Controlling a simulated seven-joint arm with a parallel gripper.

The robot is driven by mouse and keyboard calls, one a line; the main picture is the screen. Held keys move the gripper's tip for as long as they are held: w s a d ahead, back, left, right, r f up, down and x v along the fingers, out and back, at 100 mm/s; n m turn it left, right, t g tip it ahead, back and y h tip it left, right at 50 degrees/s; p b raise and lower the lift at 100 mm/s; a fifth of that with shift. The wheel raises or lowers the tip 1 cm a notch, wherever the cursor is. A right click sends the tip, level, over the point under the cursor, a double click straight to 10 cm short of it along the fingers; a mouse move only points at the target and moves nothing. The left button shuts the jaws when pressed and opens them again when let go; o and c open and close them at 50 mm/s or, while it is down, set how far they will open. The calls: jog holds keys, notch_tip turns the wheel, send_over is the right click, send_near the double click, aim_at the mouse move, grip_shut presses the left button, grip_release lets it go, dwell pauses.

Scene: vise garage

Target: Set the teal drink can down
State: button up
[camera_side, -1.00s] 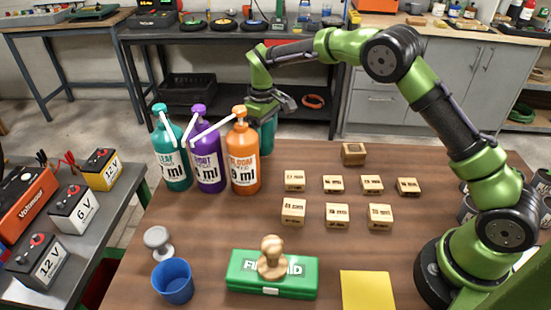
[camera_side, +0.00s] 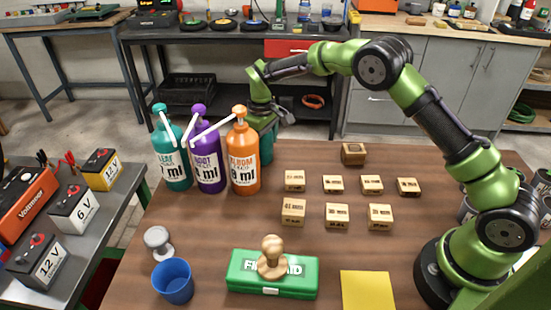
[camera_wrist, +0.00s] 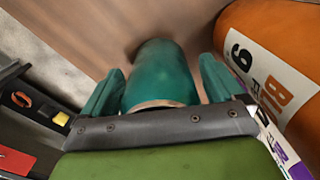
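The teal drink can (camera_side: 267,150) is upright behind the orange bottle, near the table's far edge. The orange bottle hides part of it in the side view. My gripper (camera_side: 264,122) is above it, pointing down, with its fingers around the can. A dark shadow lies by the can's far end, on the brown table. I cannot tell whether its base touches the table.
The orange bottle (camera_side: 243,160) stands very close to the can, with purple (camera_side: 207,162) and teal (camera_side: 172,158) pump bottles left of it. Several wooden blocks (camera_side: 333,184) and a darker wooden box (camera_side: 353,153) are to the right. The table between can and box is clear.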

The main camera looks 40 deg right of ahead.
notch_tip(320, 180, up, 12)
jog(key=shift+f, duration=0.1)
jog(key=s+d+r+m+t+y, duration=0.2)
jog(key=s+r+m+t, duration=0.15)
jog(key=s+r, duration=1.05)
jog(key=s+f+m+t, duration=0.2)
jog(key=s, duration=0.6)
jog(key=s+f+m+t, duration=0.1)
jog(key=s+f+m, duration=0.1)
jog(key=s, duration=0.7)
jog(key=shift+f+t, duration=0.35)
